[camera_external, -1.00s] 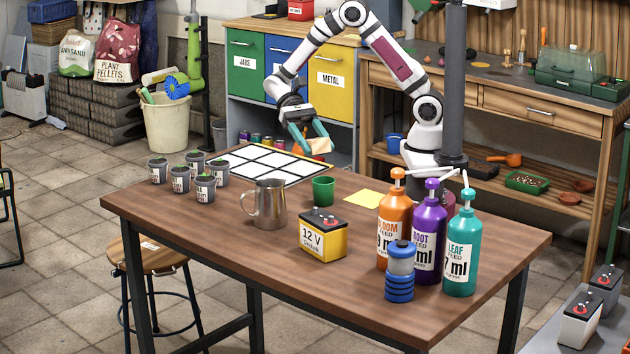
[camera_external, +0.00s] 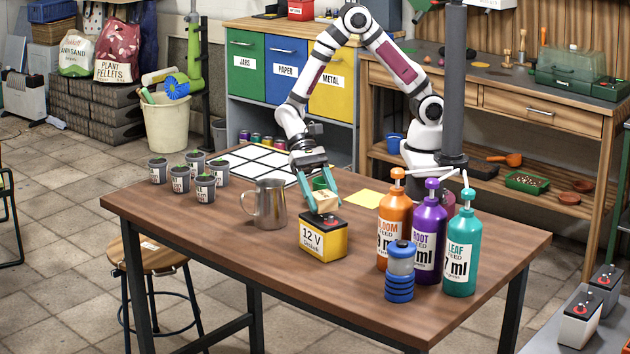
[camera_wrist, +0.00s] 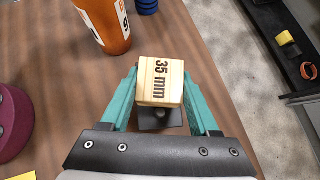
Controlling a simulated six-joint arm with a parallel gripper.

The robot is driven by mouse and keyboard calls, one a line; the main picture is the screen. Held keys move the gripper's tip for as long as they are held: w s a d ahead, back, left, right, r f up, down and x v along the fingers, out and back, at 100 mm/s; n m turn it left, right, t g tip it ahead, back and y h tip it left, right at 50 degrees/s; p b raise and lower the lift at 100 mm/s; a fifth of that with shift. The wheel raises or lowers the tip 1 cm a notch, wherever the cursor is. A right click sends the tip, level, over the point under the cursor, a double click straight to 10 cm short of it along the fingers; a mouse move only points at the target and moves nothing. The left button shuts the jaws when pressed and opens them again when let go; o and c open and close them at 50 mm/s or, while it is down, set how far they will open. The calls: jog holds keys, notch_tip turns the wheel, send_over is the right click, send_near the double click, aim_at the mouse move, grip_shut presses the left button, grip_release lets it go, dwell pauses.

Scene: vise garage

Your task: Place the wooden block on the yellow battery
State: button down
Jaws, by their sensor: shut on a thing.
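The wooden block (camera_external: 327,201) is pale, cube-like and slightly tilted in the external view. In the wrist view the block (camera_wrist: 160,82) shows "35 mm" on its face. My gripper (camera_external: 322,203) has its teal fingers shut on the block from both sides.
A metal pitcher (camera_external: 268,205) stands left of the battery.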

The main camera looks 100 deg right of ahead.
jog(key=shift+f, duration=0.3)
jog(key=shift+c, duration=0.6)
grip_release()
jog(key=shift+f, duration=0.1)
jog(key=shift+r, duration=0.35)
jog(key=v, duration=1.2)
jog(key=s+d+r+n+t+h, duration=0.1)
jog(key=s+d+n+h, duration=0.2)
jog(key=s, duration=0.6)
jog(key=s+d+r+n+t+h, duration=0.2)
jog(key=s+d+n+h, duration=0.2)
jog(key=s, duration=0.6)
jog(key=shift+d+n+t, duration=0.3)
jog(key=shift+d+n, duration=0.15)
jog(key=shift+n, duration=0.15)
jog(key=shift+r, duration=0.1)
